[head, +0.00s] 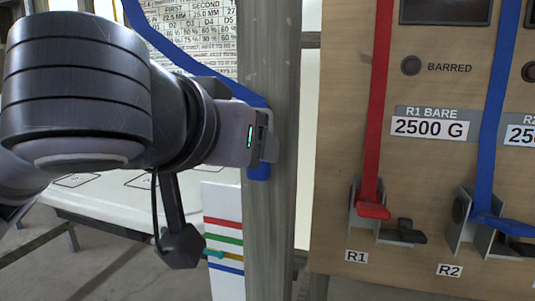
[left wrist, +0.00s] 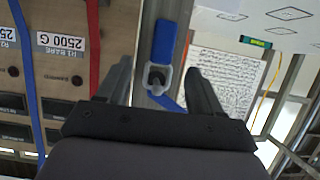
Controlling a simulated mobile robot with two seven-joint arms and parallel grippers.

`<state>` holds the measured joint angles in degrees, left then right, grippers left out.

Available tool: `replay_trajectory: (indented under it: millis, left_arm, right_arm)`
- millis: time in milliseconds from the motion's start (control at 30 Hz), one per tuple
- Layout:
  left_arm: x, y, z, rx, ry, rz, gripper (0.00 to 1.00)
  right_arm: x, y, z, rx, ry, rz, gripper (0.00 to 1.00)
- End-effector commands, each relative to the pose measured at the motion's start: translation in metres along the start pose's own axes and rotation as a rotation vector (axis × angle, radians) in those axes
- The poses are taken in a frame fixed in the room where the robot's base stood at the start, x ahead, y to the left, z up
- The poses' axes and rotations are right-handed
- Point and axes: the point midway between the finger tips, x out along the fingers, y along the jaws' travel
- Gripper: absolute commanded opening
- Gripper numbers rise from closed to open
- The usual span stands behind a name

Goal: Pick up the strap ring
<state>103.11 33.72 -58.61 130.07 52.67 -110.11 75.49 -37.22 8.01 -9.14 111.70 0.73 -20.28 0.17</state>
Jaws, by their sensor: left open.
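The strap ring (left wrist: 155,90) is a light grey ring on a blue strap (left wrist: 177,41), and it shows in the left wrist view against a grey post (left wrist: 148,28). A dark peg or hook seems to sit inside the ring. My left gripper (left wrist: 158,69) is open, with one finger on each side of the ring and no clear contact. In the head view my left gripper (head: 267,146) is at the post (head: 270,230) and hides the ring. The blue strap (head: 258,172) shows above and just below it. My right gripper is in neither view.
A wooden panel (head: 340,130) at the right carries a red strap (head: 376,110), a blue strap (head: 495,110), cleats and labels. A printed chart (head: 190,35) and a white board with coloured stripes (head: 223,240) are near the post. A white surface (head: 110,210) lies at the left.

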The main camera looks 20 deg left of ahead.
Motion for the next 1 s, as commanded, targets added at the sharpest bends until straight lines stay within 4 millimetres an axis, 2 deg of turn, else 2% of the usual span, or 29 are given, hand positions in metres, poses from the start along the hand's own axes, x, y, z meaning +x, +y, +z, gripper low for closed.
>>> replay_trajectory:
  millis: [267,533,833,867,1000]
  left_arm:
    - [0.027,-0.003,-0.004,-0.003,-0.002,-0.005,0.66]
    - [0.062,-0.004,-0.008,-0.002,-0.001,-0.003,0.66]
    - [0.069,-0.004,-0.007,-0.001,0.002,-0.001,0.66]
    - [0.069,-0.004,-0.007,-0.001,0.002,-0.001,0.63]
    - [0.068,-0.004,-0.007,-0.001,0.002,-0.001,0.17]
  right_arm:
    - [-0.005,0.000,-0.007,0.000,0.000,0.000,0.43]
    - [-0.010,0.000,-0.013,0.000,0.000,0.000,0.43]
    - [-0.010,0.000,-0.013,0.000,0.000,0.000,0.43]
    - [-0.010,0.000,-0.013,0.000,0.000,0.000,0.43]
    - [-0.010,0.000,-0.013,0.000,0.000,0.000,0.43]
